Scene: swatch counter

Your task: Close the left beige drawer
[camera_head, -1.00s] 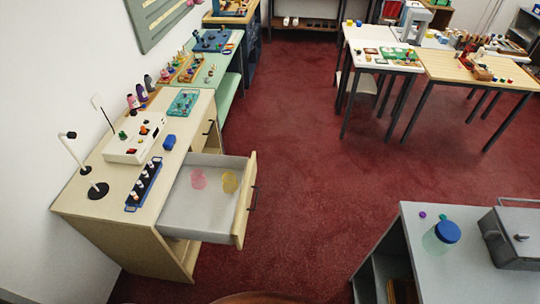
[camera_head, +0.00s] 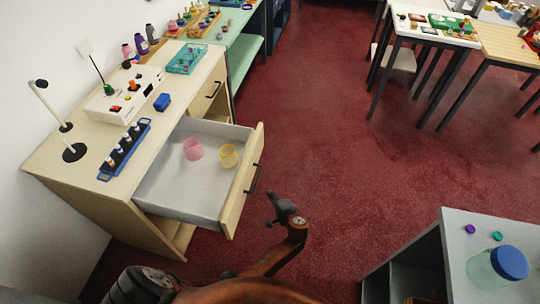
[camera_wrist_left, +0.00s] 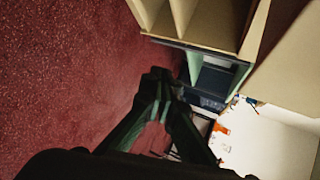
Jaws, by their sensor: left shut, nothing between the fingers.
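The left beige drawer (camera_head: 165,192) is pulled well out of the beige desk (camera_head: 95,205), to the right in the head view. Its beige front (camera_head: 240,190) has a dark handle (camera_head: 253,178). A pink cup (camera_head: 192,149) and a yellow cup (camera_head: 229,156) are inside. My left gripper (camera_head: 272,207) is beyond the front, right of the handle, apart from it in the picture. In the left wrist view its dark fingers (camera_wrist_left: 158,76) are shut and empty. Beige furniture (camera_wrist_left: 215,20) shows above right there. My right gripper is in neither view.
The desk top holds a white device (camera_head: 122,97), a blue rack of bottles (camera_head: 125,150), a lamp (camera_head: 68,127) and a blue block (camera_head: 162,102). A grey cabinet (camera_head: 455,245) with a blue-lidded jar (camera_head: 497,266) stands at lower right. Red floor (camera_head: 340,160) is clear between.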

